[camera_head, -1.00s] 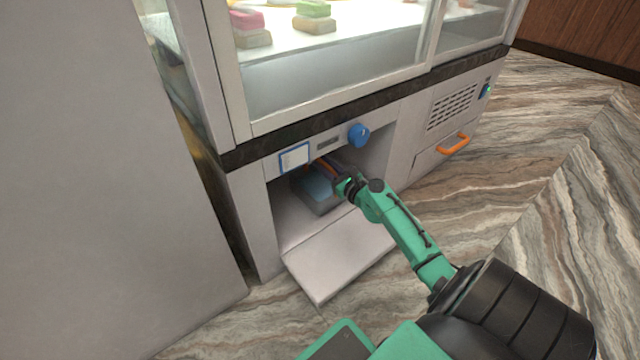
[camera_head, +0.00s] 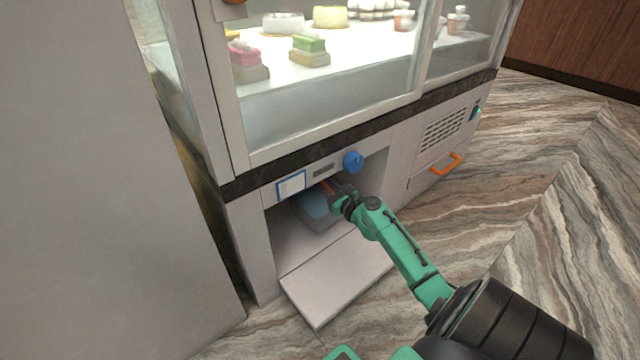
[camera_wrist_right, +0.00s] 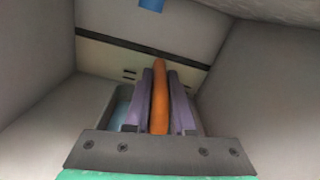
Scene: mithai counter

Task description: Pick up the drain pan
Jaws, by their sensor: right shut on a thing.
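The drain pan (camera_head: 318,212) is a grey tray with blue inside, in the open lower compartment of the counter. Its orange handle (camera_wrist_right: 159,95) shows between the fingers in the right wrist view, and part of the pan (camera_wrist_right: 118,108) shows to the left of them. My right gripper (camera_head: 333,191) reaches into the compartment and is shut on the orange handle. Much of the pan is hidden behind the gripper, and I cannot tell whether it touches the compartment floor. My left gripper is not in view.
The compartment's flap (camera_head: 338,278) lies folded down in front. A blue knob (camera_head: 353,161) and a label (camera_head: 291,186) sit above the opening. A vented panel with an orange handle (camera_head: 446,164) is to the right. A glass sweets case (camera_head: 330,90) is above.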

